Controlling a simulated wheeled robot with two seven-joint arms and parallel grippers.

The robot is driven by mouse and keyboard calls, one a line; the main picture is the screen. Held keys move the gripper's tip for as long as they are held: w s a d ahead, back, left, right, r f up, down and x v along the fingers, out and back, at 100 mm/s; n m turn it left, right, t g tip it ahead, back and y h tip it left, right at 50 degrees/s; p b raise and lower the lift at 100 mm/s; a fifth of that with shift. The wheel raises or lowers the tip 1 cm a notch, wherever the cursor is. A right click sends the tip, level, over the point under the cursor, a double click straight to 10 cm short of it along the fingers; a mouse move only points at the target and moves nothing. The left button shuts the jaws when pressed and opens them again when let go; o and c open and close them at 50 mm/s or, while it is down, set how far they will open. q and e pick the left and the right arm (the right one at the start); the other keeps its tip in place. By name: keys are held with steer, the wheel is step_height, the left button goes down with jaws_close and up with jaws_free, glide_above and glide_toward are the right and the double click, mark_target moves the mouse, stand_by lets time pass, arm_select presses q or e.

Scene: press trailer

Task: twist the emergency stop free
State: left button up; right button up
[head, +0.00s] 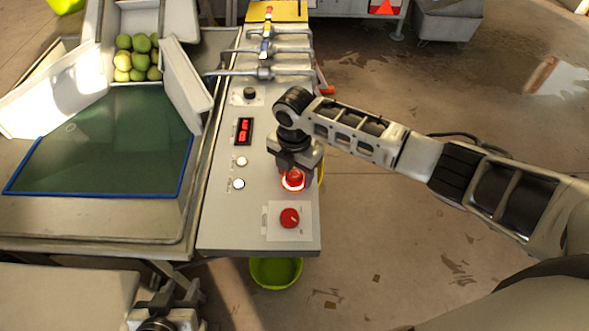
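The emergency stop (293,181) is a red mushroom button with a glowing ring, on the right side of the grey control panel (225,218). My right gripper (294,167) points down right over it and covers the far part of the button. The fingertips are at the button cap, but I cannot tell whether they grip it. My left gripper (168,296) is low at the left, away from the panel, and its finger opening is unclear.
A red knob (289,218) on a pale plate sits just nearer than the stop. Two white buttons (240,172), a red display (244,131) and a black knob (249,93) are on the panel. Pipes with valves (265,52) lie beyond; a green-floored tray (110,145) is left.

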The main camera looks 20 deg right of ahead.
steer(key=c, duration=0.8)
steer(key=shift+o, duration=0.3)
steer(key=m, duration=0.3)
steer(key=shift+m, duration=2.3)
